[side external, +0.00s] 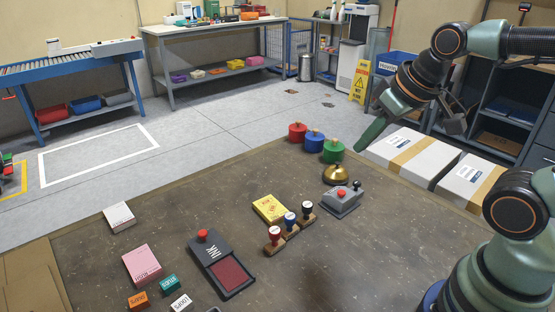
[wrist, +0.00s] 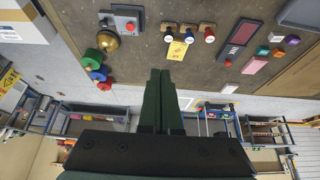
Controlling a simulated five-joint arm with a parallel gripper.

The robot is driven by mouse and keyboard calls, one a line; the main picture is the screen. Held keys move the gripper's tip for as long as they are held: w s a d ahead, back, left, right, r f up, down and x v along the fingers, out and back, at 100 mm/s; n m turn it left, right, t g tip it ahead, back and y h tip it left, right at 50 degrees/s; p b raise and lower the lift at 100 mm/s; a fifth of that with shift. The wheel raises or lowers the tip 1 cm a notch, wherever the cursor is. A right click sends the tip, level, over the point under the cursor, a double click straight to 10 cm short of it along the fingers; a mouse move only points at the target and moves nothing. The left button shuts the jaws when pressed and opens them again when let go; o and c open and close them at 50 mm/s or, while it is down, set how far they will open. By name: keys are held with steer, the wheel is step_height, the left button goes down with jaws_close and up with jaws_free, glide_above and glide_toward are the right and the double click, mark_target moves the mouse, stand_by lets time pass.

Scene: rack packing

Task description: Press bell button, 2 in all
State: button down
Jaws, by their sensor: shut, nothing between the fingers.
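The gold bell (side external: 336,175), a dome with a small button on top, stands on the dark table near its right side. It shows at the upper left in the wrist view (wrist: 106,44). My gripper (side external: 367,138) is shut and empty, with its dark green fingers pointing down and left. In the side view its tips appear above and to the right of the bell, apart from it. In the wrist view the closed fingers (wrist: 160,78) lie to the right of and below the bell.
A grey box (side external: 343,203) with a red button stands just in front of the bell. Green (side external: 333,151), blue (side external: 314,141) and red (side external: 297,132) knobbed cylinders stand behind it. Three stamps (side external: 290,222) and a yellow card pack (side external: 269,208) are nearby. White cartons (side external: 408,153) stand beyond the table.

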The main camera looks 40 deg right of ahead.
stand_by(0.4)
steer(key=n+t+h, duration=0.3)
steer(key=n, duration=0.2)
glide_above(338, 164)
step_height(338, 164, down, 9)
steer(key=shift+s+d, duration=0.25)
steer(key=shift+s, duration=0.05)
steer(key=shift+f, duration=4.35)
steer(key=shift+f, duration=0.15)
steer(key=shift+f, duration=0.25)
